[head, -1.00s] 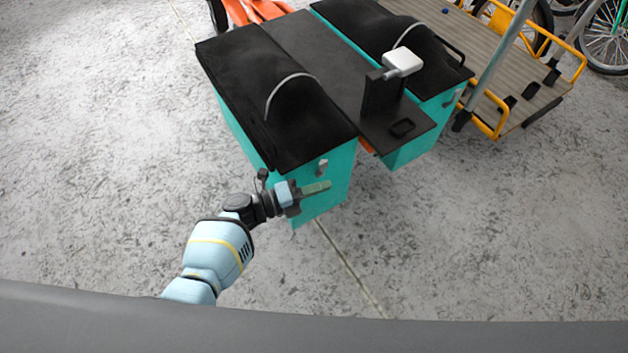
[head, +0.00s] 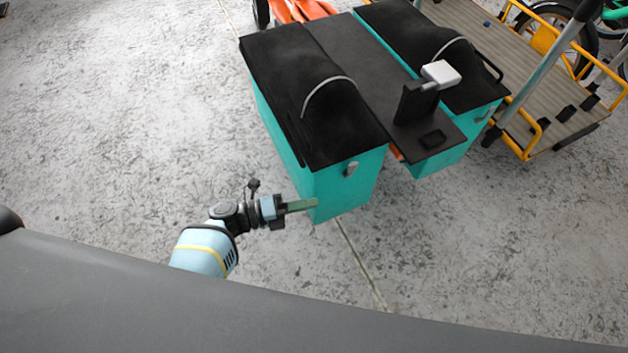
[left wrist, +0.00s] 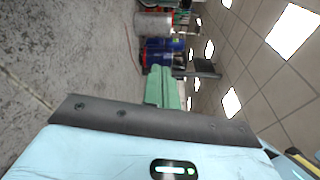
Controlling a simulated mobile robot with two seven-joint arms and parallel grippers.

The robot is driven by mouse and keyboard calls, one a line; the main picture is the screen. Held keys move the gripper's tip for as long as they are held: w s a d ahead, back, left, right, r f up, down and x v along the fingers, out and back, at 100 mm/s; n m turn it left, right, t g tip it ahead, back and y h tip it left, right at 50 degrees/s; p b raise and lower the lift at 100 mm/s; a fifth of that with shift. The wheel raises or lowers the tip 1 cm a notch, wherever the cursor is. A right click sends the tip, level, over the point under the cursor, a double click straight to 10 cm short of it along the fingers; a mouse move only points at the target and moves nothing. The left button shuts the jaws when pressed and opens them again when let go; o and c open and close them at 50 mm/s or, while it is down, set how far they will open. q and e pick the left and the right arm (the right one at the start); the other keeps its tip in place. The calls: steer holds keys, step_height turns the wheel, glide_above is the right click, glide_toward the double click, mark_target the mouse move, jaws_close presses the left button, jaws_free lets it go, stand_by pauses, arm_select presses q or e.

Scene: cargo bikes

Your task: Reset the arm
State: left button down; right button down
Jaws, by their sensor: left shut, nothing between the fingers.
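My left gripper (head: 300,206) is shut and empty, with its green fingers together. In the head view it is low and left of centre, its fingertips in front of the lower left corner of the near teal box (head: 345,187). I cannot tell whether they touch. In the left wrist view the shut green fingers (left wrist: 162,88) point away over the floor, with no box face in front of them. My right gripper is not in view.
The teal boxes have black lids and sit on a cargo bike with an orange part (head: 300,10). A yellow-framed cargo bed (head: 520,75) stands to the right. Blue and white drums (left wrist: 158,50) show far off. The floor at left is clear.

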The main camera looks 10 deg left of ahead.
arm_select(q)
steer(key=shift+s+f, duration=0.1)
